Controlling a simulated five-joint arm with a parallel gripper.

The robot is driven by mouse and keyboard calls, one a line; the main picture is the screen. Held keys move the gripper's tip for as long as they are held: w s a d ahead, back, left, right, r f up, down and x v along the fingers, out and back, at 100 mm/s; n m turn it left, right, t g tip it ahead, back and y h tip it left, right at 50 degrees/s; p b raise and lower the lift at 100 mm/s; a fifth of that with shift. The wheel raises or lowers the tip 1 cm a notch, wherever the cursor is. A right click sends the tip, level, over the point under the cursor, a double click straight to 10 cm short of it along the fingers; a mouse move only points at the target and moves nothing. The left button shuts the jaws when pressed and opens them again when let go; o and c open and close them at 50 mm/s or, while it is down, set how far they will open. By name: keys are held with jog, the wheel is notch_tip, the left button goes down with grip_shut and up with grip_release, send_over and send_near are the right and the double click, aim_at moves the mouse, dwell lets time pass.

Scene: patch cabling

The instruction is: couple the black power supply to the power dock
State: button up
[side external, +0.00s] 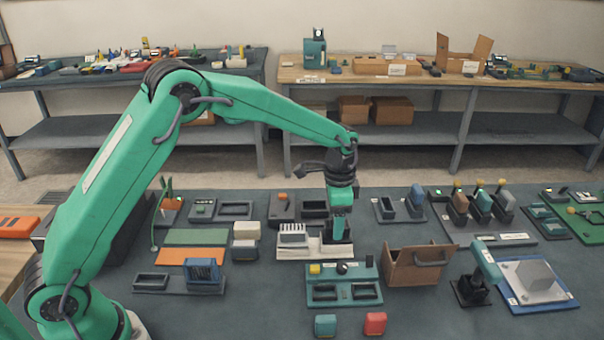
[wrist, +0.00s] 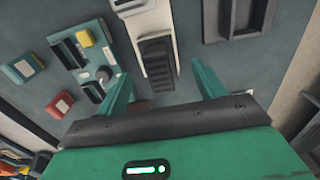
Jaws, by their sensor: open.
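A black ribbed block, which looks like the power supply (wrist: 157,66), sits at one end of a long white base, which looks like the power dock (wrist: 147,27), in the wrist view. In the side view this white base (side external: 290,253) lies mid-table, with a pale finned part on its left. My gripper (wrist: 153,62) is open, pointing down, with one finger on each side of the black block and a gap to each. In the side view my gripper (side external: 340,226) hides much of the block. I cannot tell whether the block is fully seated.
A brown handled box (side external: 418,266) stands close on the right. A grey tray (side external: 314,210) lies behind.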

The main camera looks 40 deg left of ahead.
jog(key=shift+f, duration=1.95)
jog(key=shift+c, duration=0.4)
jog(key=c, duration=1.1)
